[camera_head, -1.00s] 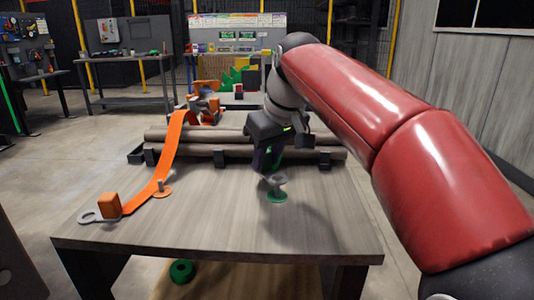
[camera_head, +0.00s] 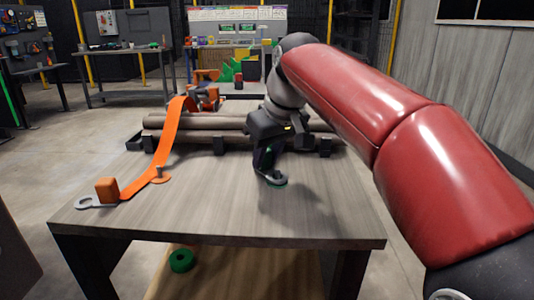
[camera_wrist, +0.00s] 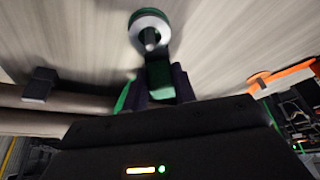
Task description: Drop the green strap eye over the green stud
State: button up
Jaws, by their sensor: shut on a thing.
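My gripper (camera_head: 264,163) points down at the right half of the table and is shut on the green block of the green strap eye (camera_wrist: 160,80). The grey ring (camera_head: 268,174) of the eye sticks out in front of the jaws, low above the green stud's round base (camera_head: 281,183). In the wrist view the stud's post (camera_wrist: 150,40) shows inside the ring's outline, so the ring appears to be around it. I cannot tell whether the ring rests on the base. The green strap (camera_wrist: 123,100) is mostly hidden behind my gripper.
An orange strap (camera_head: 168,145) hangs over the grey-brown pipes (camera_head: 160,123) at left. Its orange block (camera_head: 107,189) and grey ring (camera_head: 88,202) lie at the table's left front, apart from the orange stud (camera_head: 159,175). The table front (camera_head: 220,220) is clear. A green ring (camera_head: 181,260) lies below.

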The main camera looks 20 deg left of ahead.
jog(key=o, duration=1.1)
jog(key=shift+c, duration=0.2)
jog(key=p+v, duration=0.2)
jog(key=v, duration=0.6)
